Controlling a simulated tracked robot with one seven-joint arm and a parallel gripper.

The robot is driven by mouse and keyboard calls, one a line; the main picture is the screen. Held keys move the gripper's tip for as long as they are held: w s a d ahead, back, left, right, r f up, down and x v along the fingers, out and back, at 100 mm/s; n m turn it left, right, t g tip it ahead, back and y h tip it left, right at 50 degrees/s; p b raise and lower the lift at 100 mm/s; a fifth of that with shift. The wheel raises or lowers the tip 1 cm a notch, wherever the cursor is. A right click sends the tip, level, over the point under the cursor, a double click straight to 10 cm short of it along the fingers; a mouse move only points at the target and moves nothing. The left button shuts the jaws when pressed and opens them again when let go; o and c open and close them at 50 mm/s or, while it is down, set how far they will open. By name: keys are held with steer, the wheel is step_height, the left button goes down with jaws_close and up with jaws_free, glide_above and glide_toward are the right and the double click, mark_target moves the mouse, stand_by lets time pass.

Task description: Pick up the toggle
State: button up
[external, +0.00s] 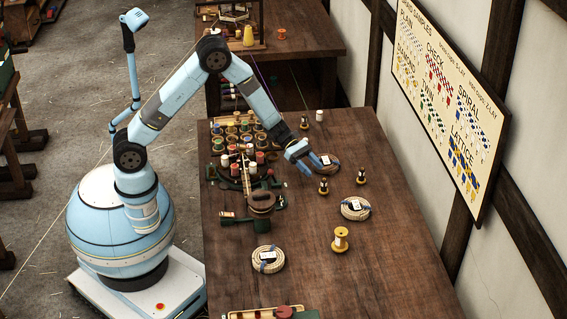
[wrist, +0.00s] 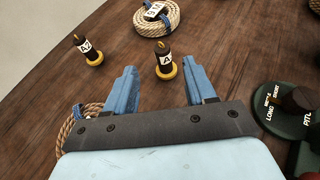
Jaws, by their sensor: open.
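Small dark pegs with yellow ring bases and white tags stand upright on the brown bench; I take these for toggles, but cannot tell which one is meant. The nearest peg (external: 323,186) is just in front of my gripper (external: 315,168). In the wrist view this peg (wrist: 164,62) stands beyond and between the fingertips of my gripper (wrist: 163,82), apart from them. A second peg (external: 361,177) stands to its right in the external view and at left in the wrist view (wrist: 88,50). A third peg (external: 304,122) stands farther back. My gripper is open and empty.
A rope coil (external: 334,161) lies right beside my gripper. Another tagged coil (external: 356,209) and a yellow spool (external: 340,240) are nearer the camera. A dark green machine (external: 232,219) and several thread spools fill the bench's left side. Bare wood (external: 400,270) lies at front right.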

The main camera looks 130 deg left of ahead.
mark_target(324, 180)
steer(key=shift+d+x, duration=0.2)
steer(key=shift+x, duration=3.75)
steer(key=shift+r, duration=0.1)
steer(key=shift+c, duration=0.5)
jaws_close()
steer(key=shift+r, duration=0.15)
